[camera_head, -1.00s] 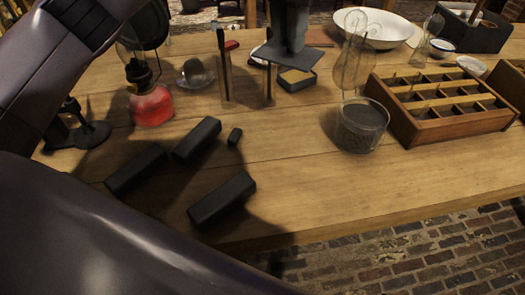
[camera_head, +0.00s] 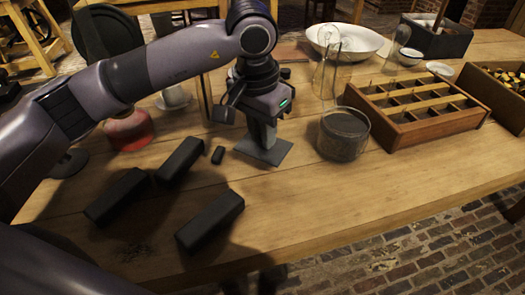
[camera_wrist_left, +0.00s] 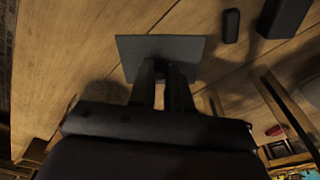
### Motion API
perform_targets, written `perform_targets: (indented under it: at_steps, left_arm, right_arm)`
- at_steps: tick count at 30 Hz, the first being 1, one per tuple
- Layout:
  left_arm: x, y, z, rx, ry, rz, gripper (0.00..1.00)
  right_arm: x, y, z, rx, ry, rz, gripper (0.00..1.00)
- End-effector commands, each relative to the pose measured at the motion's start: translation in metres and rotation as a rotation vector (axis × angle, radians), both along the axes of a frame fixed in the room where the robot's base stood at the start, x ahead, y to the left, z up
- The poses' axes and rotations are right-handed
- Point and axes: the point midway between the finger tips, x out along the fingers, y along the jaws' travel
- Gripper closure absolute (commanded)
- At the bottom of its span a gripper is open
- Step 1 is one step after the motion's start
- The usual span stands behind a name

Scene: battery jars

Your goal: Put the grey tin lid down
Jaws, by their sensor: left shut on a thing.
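The grey tin lid (camera_head: 272,152) is a thin, dark square plate, roughly level, low over the wooden table left of the round glass jar. My left gripper (camera_head: 262,138) points down and is shut on the lid from above. In the left wrist view the gripper fingers (camera_wrist_left: 165,82) meet the plate (camera_wrist_left: 160,46) near its middle. I cannot tell whether the lid touches the wood. The tin is hidden behind my left arm. My right gripper is not in view.
Dark blocks (camera_head: 210,222) and a small dark piece (camera_head: 218,155) lie left of the lid. A glass jar with dark contents (camera_head: 343,135) stands close on its right. A divided wooden box (camera_head: 415,129) is farther right. The table's front middle is clear.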

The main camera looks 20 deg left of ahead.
Motion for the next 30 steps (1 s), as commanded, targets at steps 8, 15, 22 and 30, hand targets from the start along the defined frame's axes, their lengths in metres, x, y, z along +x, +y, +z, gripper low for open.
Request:
perform_targets:
  at_steps: [8,15,22,30]
  left_arm:
    - [-0.001,0.001,-0.026,0.001,0.003,0.001,1.0]
    - [0.0,0.0,-0.05,0.0,0.0,0.0,1.0]
    - [0.0,0.0,-0.051,0.001,0.0,0.0,1.0]
    - [0.0,0.0,-0.052,0.001,0.0,0.0,0.57]
  right_arm:
    - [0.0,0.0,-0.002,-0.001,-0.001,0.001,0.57]
    - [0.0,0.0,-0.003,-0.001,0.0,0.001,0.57]
    - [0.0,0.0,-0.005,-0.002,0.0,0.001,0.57]
    - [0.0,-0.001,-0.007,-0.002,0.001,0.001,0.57]
